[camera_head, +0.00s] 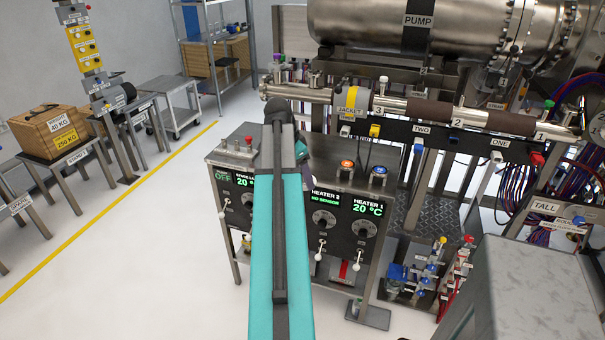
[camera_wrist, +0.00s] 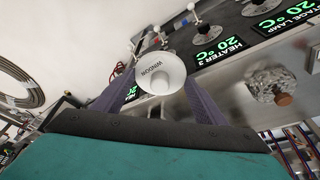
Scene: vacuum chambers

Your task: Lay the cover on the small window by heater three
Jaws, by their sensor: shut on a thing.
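My gripper (camera_wrist: 160,88) shows in the wrist view with its two dark purple fingers closed on a white round cover (camera_wrist: 158,74) marked WINDOW. The cover sits between the fingertips, its lettered face toward the camera. The heater 3 display (camera_wrist: 217,50), green and reading 20 °C, is just right of the cover. I cannot make out the small window itself. In the head view my teal arm hides most of the gripper and the cover, and blocks part of the heater cabinet (camera_head: 335,182).
A crinkled silvery disc with a brown knob (camera_wrist: 270,87) is on the steel surface right of my gripper. Open floor (camera_head: 150,240) lies to the left.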

